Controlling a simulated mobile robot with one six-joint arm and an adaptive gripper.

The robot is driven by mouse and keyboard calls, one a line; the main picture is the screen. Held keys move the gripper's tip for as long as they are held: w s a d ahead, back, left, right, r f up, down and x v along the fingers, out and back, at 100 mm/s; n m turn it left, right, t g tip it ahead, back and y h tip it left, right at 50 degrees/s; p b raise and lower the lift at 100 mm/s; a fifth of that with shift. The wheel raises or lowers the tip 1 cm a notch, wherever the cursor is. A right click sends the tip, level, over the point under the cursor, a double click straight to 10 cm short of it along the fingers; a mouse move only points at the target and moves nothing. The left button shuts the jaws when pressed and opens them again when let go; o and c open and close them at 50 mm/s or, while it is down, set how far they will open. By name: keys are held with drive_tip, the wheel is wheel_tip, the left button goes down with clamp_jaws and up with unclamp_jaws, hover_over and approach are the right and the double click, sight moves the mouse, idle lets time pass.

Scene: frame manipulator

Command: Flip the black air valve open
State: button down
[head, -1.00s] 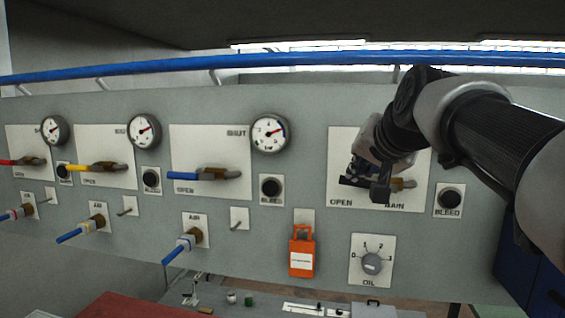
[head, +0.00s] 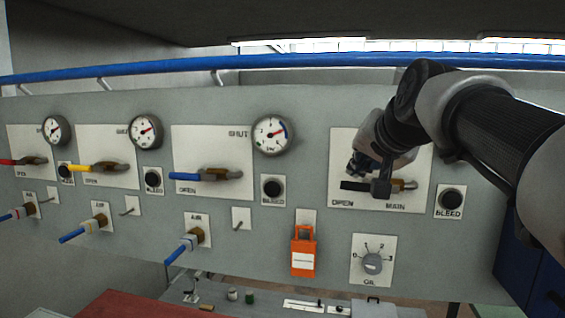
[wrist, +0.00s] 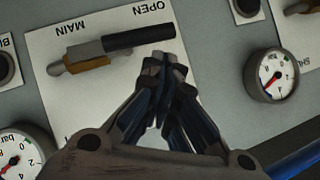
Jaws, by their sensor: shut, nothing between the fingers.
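The black air valve has a black lever handle (head: 356,185) that lies level and points left over the OPEN mark; its brass body (head: 408,185) is on the white MAIN plate (head: 345,142). In the wrist view, turned over, the black handle (wrist: 140,38) points toward OPEN and the brass body (wrist: 88,65) is at the left. My gripper (head: 357,166) is shut and empty, just above the handle in the head view. In the wrist view my gripper's closed fingertips (wrist: 165,68) are close beside the handle's free end; I cannot tell if they touch.
A gauge (head: 273,134) and a blue-handled valve (head: 205,175) are left of the plate. A black BLEED knob (head: 451,200) is at its right. An orange tag (head: 303,252) and the OIL dial (head: 372,263) are below. A blue rail (head: 280,61) runs above.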

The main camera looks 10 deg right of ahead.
drive_tip(key=s+a+r, duration=0.2)
drive_tip(key=s+r, duration=0.6)
drive_tip(key=shift+s+a, duration=0.2)
drive_tip(key=shift+s, duration=0.15)
drive_tip(key=s+a+f+n+g+b, duration=0.1)
drive_tip(key=s+f+b, duration=0.7)
drive_tip(key=f, duration=1.4)
drive_tip(key=s+a+f+n+g+b, duration=0.1)
drive_tip(key=s+f+n+g+b, duration=0.2)
drive_tip(key=f, duration=2)
drive_tip(key=s+a+f+n+g+b, duration=0.2)
drive_tip(key=s+f+g+b, duration=0.1)
drive_tip(key=s+f+b, duration=0.9)
wheel_tip(320, 180, down, 11)
drive_tip(key=b, duration=0.5)
drive_tip(key=shift+s+r+n+b, duration=0.15)
drive_tip(key=shift+s+n+b, duration=0.15)
drive_tip(key=shift+s+b, duration=0.1)
drive_tip(key=shift+a, duration=0.1)
